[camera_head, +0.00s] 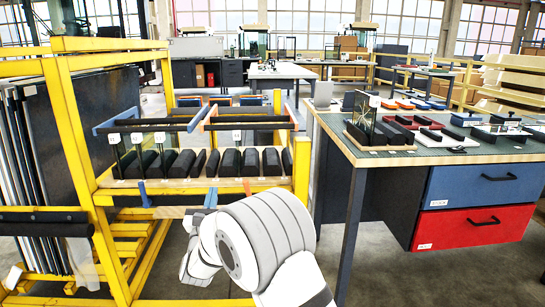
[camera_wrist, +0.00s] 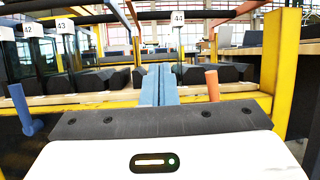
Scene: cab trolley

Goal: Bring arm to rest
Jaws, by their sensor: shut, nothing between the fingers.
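My gripper (camera_wrist: 159,84) shows in the wrist view as two blue-grey fingers pressed together, shut and empty. They point at the front of the yellow trolley, between a blue peg (camera_wrist: 22,108) on the left and an orange peg (camera_wrist: 212,84) on the right. In the head view my white arm (camera_head: 250,240) is bent low in front of the trolley (camera_head: 75,130). The blue fingertips (camera_head: 211,197) show just below the trolley's shelf edge; the rest of the gripper is mostly hidden by the arm. I cannot tell whether the fingers touch the trolley.
The trolley's shelf (camera_head: 200,184) holds black padded blocks and upright glass panes with number tags. A workbench (camera_head: 345,150) with blue and red drawers stands close on the right. Dark panels (camera_head: 45,150) stand at the left. Grey floor shows between trolley and bench.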

